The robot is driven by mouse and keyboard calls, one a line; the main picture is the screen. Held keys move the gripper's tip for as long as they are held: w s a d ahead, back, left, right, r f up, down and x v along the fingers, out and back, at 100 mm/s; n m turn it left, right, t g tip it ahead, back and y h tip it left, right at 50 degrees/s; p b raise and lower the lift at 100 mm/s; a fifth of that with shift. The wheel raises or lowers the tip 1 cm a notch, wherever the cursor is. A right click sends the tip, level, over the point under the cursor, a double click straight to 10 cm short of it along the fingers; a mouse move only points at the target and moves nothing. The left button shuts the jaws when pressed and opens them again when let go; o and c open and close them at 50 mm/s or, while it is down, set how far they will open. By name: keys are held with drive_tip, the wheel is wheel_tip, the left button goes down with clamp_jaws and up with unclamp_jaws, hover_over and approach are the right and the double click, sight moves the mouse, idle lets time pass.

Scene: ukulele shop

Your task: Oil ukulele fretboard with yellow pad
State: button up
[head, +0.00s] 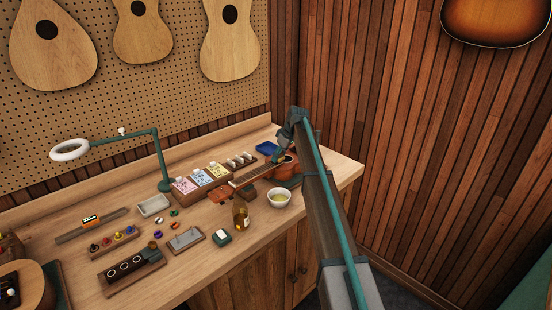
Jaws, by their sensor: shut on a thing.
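The ukulele (250,177) lies across the bench on a dark support, its headstock toward the left and its brown body at the right. My gripper (279,157) is at the ukulele, near where the neck meets the body. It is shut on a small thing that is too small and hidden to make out. I cannot tell whether it touches the fretboard. No yellow pad shows clearly. A white bowl (278,198) with yellowish liquid stands in front of the ukulele. A brown bottle (240,216) stands left of the bowl.
A teal holder with a white block (221,236) sits near the front edge. A green lamp (160,160) rises at the left. My arm hides part of the bench's right end.

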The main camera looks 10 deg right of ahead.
drive_tip(key=shift+w+d+r, duration=0.2)
drive_tip(key=shift+r, duration=0.05)
drive_tip(key=shift+r+p, duration=1.05)
drive_tip(key=shift+r, duration=2.75)
